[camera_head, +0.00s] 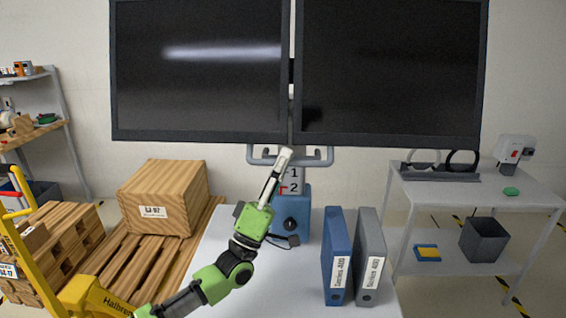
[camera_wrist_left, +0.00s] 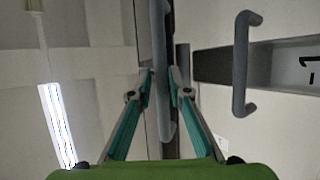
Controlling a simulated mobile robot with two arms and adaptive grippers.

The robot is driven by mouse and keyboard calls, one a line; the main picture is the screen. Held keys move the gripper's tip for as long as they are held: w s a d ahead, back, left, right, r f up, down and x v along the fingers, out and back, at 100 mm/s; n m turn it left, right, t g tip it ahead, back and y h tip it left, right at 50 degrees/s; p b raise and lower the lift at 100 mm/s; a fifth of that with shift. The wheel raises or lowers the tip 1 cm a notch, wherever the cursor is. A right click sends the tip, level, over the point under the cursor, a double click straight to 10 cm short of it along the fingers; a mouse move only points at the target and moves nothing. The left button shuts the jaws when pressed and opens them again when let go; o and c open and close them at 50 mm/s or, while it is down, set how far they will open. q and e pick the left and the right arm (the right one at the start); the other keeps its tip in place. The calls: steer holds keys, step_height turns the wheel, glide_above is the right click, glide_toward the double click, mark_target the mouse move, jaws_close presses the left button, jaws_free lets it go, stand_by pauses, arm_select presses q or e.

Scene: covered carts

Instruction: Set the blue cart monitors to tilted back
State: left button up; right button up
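Two large black monitors, left (camera_head: 200,70) and right (camera_head: 390,75), hang side by side above the blue cart box (camera_head: 295,222). Their screens look close to upright; the exact tilt is hard to tell. A grey handle (camera_head: 262,160) shows under the left monitor, another (camera_head: 322,160) under the right one. My left gripper (camera_head: 284,155) reaches up to the left handle. In the left wrist view its teal fingers (camera_wrist_left: 161,75) are drawn close on both sides of a grey handle bar (camera_wrist_left: 159,25). The other handle (camera_wrist_left: 242,60) is right of them. My right gripper is not in view.
Blue and grey binders (camera_head: 337,255) stand on the white top (camera_head: 225,290). A wooden crate (camera_head: 165,195) sits on a pallet at left. A yellow pallet jack (camera_head: 30,250) is at far left. A white shelf cart (camera_head: 470,200) stands at right.

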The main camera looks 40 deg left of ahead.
arm_select(q)
steer(key=v, duration=1.2)
